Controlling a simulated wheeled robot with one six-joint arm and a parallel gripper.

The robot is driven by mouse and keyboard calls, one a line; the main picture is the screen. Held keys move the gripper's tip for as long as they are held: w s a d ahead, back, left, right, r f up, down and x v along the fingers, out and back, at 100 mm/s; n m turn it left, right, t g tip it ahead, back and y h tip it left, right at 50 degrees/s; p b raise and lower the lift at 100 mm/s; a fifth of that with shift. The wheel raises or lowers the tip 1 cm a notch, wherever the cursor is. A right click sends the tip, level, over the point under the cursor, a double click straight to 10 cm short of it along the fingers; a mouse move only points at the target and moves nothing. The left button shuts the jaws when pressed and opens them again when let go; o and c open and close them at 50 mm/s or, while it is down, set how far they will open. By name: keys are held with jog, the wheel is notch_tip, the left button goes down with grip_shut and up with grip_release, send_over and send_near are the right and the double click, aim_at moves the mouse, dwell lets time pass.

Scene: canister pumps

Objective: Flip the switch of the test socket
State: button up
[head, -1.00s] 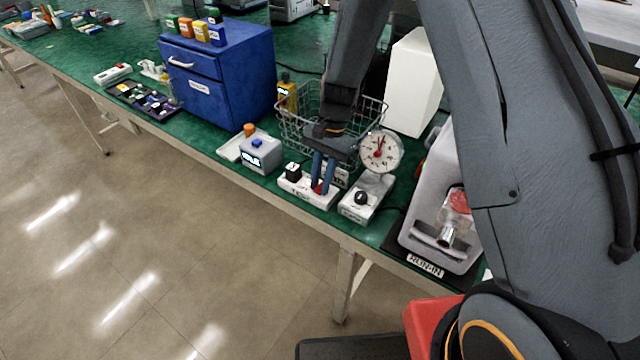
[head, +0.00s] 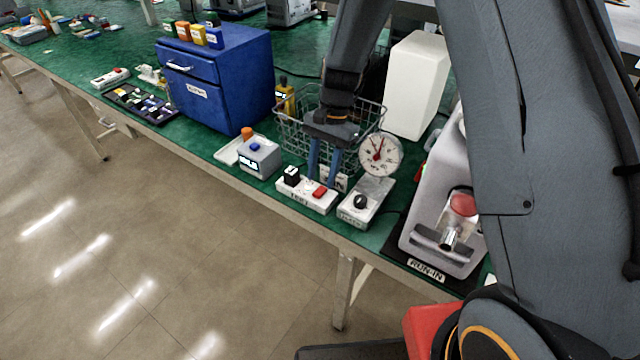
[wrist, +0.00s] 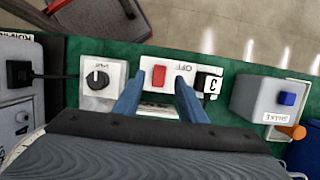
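The test socket is a white block (head: 307,196) near the table's front edge, with a red rocker switch (head: 320,191) and a black plug (head: 291,176) at its left end. In the wrist view the red switch (wrist: 158,76) shows between my fingertips, with the word OFF beside it and the black plug (wrist: 209,84) further right. I cannot tell which way the rocker is tilted. My gripper (head: 326,183) is open, its blue fingers pointing down just behind the switch in the head view. The wrist view shows my gripper (wrist: 159,80) with a clear gap and nothing held.
A dial gauge (head: 379,154) and a white box with a black knob (head: 360,203) stand right of the socket. A wire basket (head: 290,130) is behind. A grey box with a blue button (head: 260,158) is to the left. A grey machine (head: 440,215) is at the right.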

jog(key=shift+b+v, duration=0.4)
jog(key=shift+v, duration=1.55)
